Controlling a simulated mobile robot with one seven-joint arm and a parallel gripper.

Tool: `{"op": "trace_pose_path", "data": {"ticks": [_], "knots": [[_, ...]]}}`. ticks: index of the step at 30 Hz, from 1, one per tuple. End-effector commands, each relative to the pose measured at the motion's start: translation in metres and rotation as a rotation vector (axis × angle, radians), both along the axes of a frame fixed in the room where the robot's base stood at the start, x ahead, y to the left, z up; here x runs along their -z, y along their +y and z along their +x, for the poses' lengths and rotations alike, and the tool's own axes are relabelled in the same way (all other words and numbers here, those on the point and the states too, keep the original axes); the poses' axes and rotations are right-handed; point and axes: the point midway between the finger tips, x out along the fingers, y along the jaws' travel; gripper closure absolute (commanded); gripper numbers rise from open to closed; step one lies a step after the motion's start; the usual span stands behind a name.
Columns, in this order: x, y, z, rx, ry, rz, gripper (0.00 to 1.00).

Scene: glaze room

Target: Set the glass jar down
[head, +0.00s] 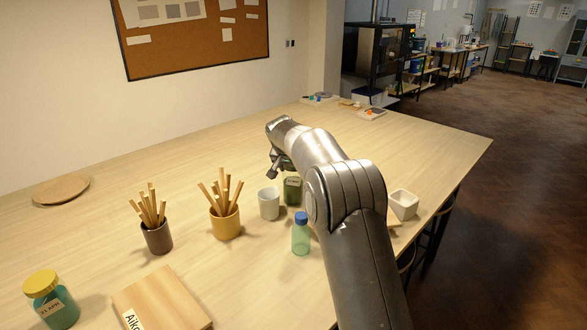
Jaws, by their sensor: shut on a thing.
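A dark green glass jar (292,192) with a pale label is on the right side of a white cup, at the middle of the table in the head view. My gripper (280,168) reaches down at the jar's top and is shut on it; my wrist and arm partly hide the fingers. The jar looks upright. I cannot tell whether its base touches the table or hangs just above it.
Close by stand the white cup (269,204), a blue-capped bottle (301,238) and a yellow pot of sticks (226,224). A dark pot (157,238), a yellow-lidded jar (52,304), a board (160,302) and a white square bowl (403,204) are farther off. The table's back is largely clear.

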Motion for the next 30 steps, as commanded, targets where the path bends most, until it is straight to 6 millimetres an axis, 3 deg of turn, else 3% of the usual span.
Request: {"op": "trace_pose_path", "data": {"ticks": [7,8,9,15,23,30], "knots": [[0.001,0.000,0.000,-0.001,-0.003,0.000,1.00],[0.003,0.000,0.000,0.000,0.000,0.000,0.32],[0.002,0.000,0.000,0.000,0.000,0.000,0.29],[0.002,0.000,0.000,0.000,0.000,0.000,0.13],[0.001,0.000,0.000,0.000,0.000,0.000,0.13],[-0.028,0.005,-0.016,-0.001,-0.003,0.001,0.13]]}}
